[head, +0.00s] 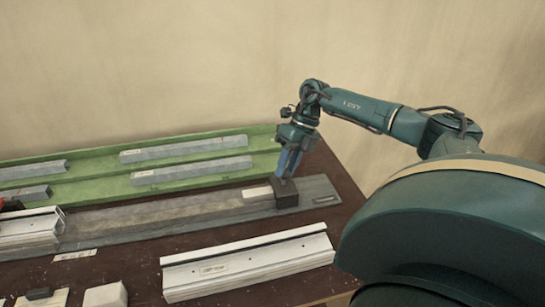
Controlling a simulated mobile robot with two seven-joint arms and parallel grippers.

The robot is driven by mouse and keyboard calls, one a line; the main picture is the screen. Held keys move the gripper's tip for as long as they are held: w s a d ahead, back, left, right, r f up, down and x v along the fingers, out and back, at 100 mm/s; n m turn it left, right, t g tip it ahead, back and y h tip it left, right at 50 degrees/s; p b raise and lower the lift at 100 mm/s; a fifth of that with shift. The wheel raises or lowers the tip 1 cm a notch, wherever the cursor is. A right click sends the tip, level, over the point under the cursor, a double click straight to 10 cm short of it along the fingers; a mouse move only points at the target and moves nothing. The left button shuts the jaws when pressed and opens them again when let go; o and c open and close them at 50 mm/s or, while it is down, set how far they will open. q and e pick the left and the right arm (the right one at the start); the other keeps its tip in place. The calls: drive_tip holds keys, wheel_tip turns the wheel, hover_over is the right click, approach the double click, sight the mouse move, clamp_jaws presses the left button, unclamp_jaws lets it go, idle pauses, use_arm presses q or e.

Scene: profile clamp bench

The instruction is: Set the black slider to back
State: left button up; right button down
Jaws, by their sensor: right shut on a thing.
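The black slider (286,196) is a small dark block near the right end of a long grey rail (150,215) on the bench. My right gripper (287,176) points down from above and is shut on the black slider, with its fingers over the block's top. A pale plate (257,193) lies just left of the slider. The fingers hide part of the slider's top and far side. My left gripper is not in view.
Behind the rail is a green tray (90,187) with several grey bars (184,149). In front lies a white aluminium profile (247,266); another profile (30,230) is at the left. A white block (105,296) stands at the front. A plain wall rises behind.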

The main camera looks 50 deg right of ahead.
drive_tip(key=s+d+b, duration=0.1)
drive_tip(key=s+d, duration=0.4)
drive_tip(key=d, duration=0.4)
drive_tip(key=shift+s, duration=0.15)
drive_tip(key=shift+r, duration=0.1)
drive_tip(key=c, duration=1.1)
unclamp_jaws()
drive_tip(key=shift+s+d, duration=0.1)
drive_tip(key=shift+s, duration=0.05)
drive_tip(key=shift+c, duration=0.2)
drive_tip(key=p+v, duration=0.1)
drive_tip(key=v, duration=1.2)
